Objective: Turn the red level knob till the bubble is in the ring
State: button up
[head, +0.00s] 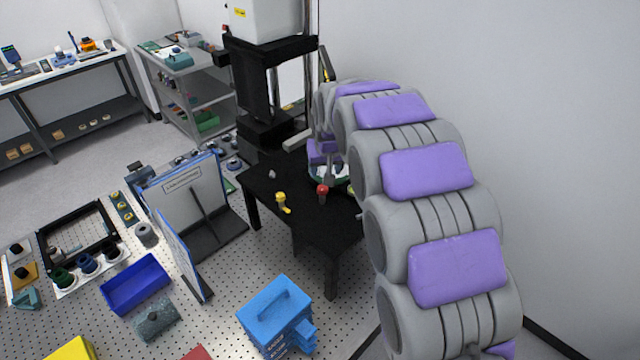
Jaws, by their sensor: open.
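The red knob (322,189) stands on the front of a black stand (265,185), near its right side. Behind it, a pale round part with a green rim (343,178) shows partly behind my arm. I cannot make out a bubble or ring there. My gripper (326,176) is at the far end of my grey and purple arm, just above and behind the red knob. It is open; whether a finger touches the knob is too small to tell. A yellow knob (281,197) stands left of the red one.
A black column with a white housing (265,20) rises behind the stand. Upright boards (190,190) stand to the left. A blue case (275,310) and a blue bin (136,284) are in front on the perforated table. A white wall is at right.

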aim_at(322, 187)
jog(key=p+x, duration=0.2)
jog(key=x, duration=0.9)
jog(key=shift+w+f, duration=0.15)
jog(key=shift+f, duration=0.1)
jog(key=shift+c, duration=0.4)
jog(key=c, duration=0.9)
jog(key=shift+a, duration=0.1)
jog(key=shift+c, duration=0.2)
